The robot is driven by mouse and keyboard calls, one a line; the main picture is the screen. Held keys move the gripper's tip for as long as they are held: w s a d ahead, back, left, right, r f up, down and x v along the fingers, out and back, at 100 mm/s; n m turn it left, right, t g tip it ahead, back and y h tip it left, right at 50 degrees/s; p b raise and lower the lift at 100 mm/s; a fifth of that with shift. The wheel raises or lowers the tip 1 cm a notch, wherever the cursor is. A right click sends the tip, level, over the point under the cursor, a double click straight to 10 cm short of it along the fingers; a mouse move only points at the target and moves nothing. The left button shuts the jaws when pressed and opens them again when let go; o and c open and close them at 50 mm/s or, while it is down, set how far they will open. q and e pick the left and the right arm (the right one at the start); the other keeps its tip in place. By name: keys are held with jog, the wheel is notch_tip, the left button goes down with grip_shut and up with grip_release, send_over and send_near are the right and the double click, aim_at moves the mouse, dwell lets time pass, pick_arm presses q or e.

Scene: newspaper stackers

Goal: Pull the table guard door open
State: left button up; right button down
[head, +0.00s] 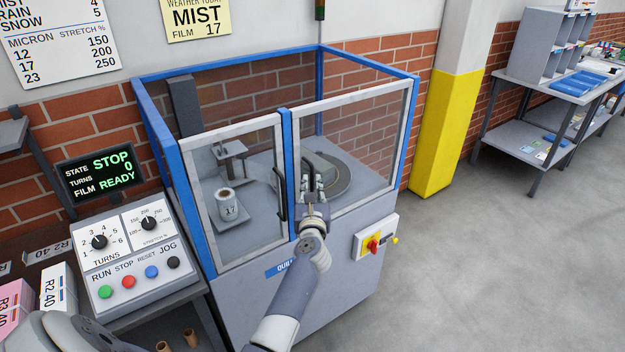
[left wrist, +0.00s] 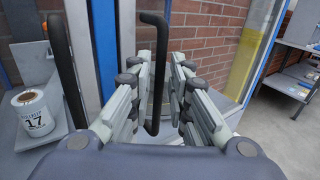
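The table guard is a blue-framed enclosure with two clear door panels in pale grey frames. The left panel (head: 217,122) and the right panel (head: 401,142) both look closed, with a blue post (head: 289,135) between them. A black bar handle (head: 282,193) is on the left panel; it also shows in the left wrist view (left wrist: 63,65). My left gripper (head: 312,180) is in front of the right panel's inner edge. In the left wrist view, its fingers (left wrist: 163,75) are open on either side of another black bar handle (left wrist: 154,126), with gaps visible. My right gripper is out of view.
Inside the guard are a film roll (head: 228,208) marked 17 and a round turntable (head: 335,176). A control panel (head: 135,248) stands at left, and a red-yellow switch (head: 373,245) is on the cabinet front. Open floor (head: 480,270) lies to the right.

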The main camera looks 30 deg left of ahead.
aim_at(312, 181)
pick_arm(q)
jog(key=shift+x, duration=1.7)
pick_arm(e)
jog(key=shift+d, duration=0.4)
pick_arm(q)
jog(key=shift+c, duration=0.4)
grip_shut()
jog(key=shift+d, duration=0.1)
